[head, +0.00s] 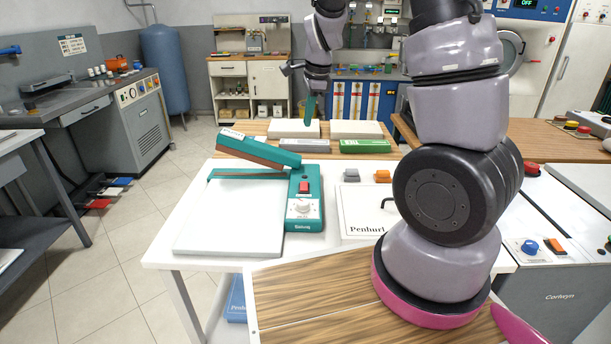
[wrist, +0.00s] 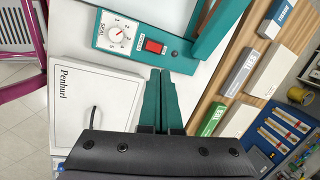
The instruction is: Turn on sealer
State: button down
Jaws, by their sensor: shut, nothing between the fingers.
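The sealer (head: 305,211) is a teal and white machine on the white table, with its teal sealing arm (head: 258,148) raised. On its control panel are a red rocker switch (head: 304,186) and a white numbered dial. In the wrist view the red switch (wrist: 155,47) is beside the dial (wrist: 121,34), beyond my fingertips. My gripper (head: 310,108) shows teal fingers pointing down, behind the sealer in the head view. The fingers (wrist: 160,72) are shut together and empty, apart from the switch.
A white box lid marked Penhurl (head: 365,222) with a black handle lies right of the sealer. Grey and orange controls (head: 382,176) sit behind it. Boxes including a green one (head: 365,146) lie on the wooden shelf behind.

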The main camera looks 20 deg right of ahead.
aim_at(305, 182)
jog(key=w+f+m+h, duration=0.1)
jog(key=w+f+m, duration=0.2)
jog(key=f, duration=0.5)
jog(key=shift+w+f+g+h, duration=0.2)
jog(key=shift+f+g+h, duration=0.1)
jog(key=shift+f+h, duration=0.1)
jog(key=w+f, duration=0.1)
jog(key=f, duration=0.8)
jog(key=w+f, duration=0.1)
jog(key=f, duration=0.3)
jog(key=shift+w+d+f, duration=0.3)
jog(key=shift+d+f, duration=0.05)
jog(key=shift+d, duration=0.05)
jog(key=shift+f, duration=0.1)
jog(key=shift+w+f+g, duration=0.1)
jog(key=shift+f+g, duration=0.1)
jog(key=shift+g, duration=0.2)
